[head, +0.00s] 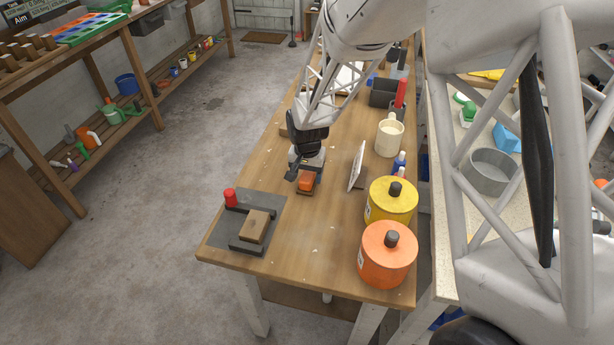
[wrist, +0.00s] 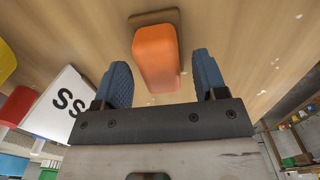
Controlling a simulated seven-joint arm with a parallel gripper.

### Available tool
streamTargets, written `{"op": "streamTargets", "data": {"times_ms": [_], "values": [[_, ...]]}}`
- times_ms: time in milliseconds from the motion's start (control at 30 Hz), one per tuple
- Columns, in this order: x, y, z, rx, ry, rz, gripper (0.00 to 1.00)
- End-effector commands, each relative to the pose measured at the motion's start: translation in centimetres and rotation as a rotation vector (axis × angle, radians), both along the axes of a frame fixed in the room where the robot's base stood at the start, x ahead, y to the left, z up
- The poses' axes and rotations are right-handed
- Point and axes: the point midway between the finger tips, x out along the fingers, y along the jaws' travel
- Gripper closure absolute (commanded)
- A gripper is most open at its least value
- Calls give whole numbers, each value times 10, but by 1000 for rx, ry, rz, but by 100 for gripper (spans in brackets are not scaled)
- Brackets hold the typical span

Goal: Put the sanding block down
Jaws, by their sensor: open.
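The sanding block, seen as an orange block (head: 305,182) on a flat darker base, rests on the wooden workbench (head: 330,225). It also shows in the wrist view (wrist: 157,60), its orange top towards the camera and its brownish base (wrist: 155,16) against the wood. My gripper (head: 304,170) is right above it, pointing down. In the wrist view the two blue fingers (wrist: 164,82) stand apart, one on each side of the orange part, with a visible gap at each. My gripper is open and holds nothing. My wrist hides part of the block's far side in the head view.
A grey mat (head: 211,237) with a brown block (head: 255,227) and a red-topped piece (head: 230,197) lies at the front left. A white sign (head: 357,166), yellow canister (head: 380,212), orange canister (head: 375,265) and cream mug (head: 388,140) stand to the right. Bare bench lies in front.

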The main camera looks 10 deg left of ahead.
Motion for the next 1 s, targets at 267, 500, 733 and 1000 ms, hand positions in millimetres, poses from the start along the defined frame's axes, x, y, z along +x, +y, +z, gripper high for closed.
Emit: {"op": "streamTargets", "data": {"times_ms": [267,500,733,1000], "values": [[0,0,37,1,-2,0,34],[0,0,76,1,-1,0,34],[0,0,103,1,-2,0,34],[0,0,111,0,1,0,34]]}}
